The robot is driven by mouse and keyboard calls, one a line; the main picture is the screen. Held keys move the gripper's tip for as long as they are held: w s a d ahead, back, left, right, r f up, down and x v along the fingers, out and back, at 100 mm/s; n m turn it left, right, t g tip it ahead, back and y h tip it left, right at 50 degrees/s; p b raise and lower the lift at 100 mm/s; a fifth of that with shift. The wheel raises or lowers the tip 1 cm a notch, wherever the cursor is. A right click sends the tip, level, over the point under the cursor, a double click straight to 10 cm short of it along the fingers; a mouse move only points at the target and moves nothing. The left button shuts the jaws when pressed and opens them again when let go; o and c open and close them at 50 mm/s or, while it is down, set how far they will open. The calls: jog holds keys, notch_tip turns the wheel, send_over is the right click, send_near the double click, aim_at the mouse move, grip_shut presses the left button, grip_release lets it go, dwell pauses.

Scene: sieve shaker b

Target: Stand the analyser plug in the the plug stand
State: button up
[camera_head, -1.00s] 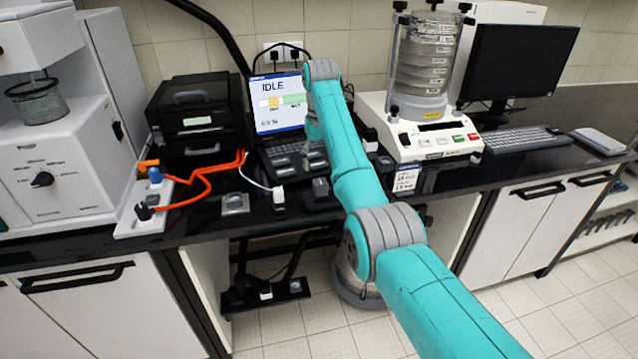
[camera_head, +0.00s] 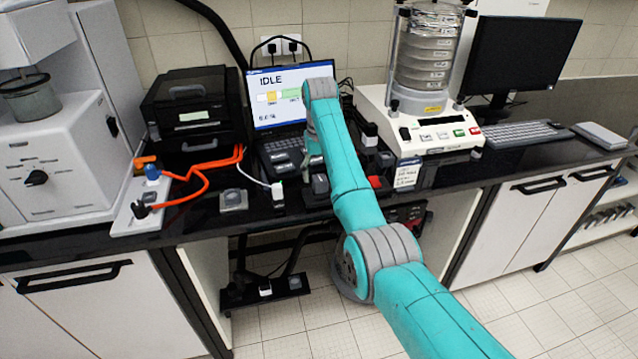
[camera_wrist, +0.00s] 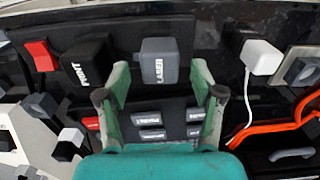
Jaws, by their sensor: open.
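Labelled plug-like blocks stand along the bench's front. In the wrist view a grey block marked LASER (camera_wrist: 159,62) stands upright just beyond my fingertips, roughly centred between them; it also shows in the head view (camera_head: 320,184). Beside it is a black block marked PRINT (camera_wrist: 84,62). I cannot tell for sure which piece is the analyser plug. A white plug (camera_wrist: 262,57) with a white cable stands on the other side. A grey square holder (camera_wrist: 301,68) lies past it, possibly the plug stand; it also shows in the head view (camera_head: 233,199). My gripper (camera_wrist: 160,84) is open and empty.
A laptop (camera_head: 290,95) reading IDLE stands behind, with the printer (camera_head: 196,105) to its left. A red block (camera_wrist: 41,56) sits beside PRINT. The sieve shaker (camera_head: 425,120) is on the right.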

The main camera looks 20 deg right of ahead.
aim_at(320, 177)
jog(key=shift+f, duration=1.6)
grip_shut()
jog(key=shift+r, duration=0.1)
jog(key=shift+r, duration=2.9)
jog(key=shift+r, duration=0.1)
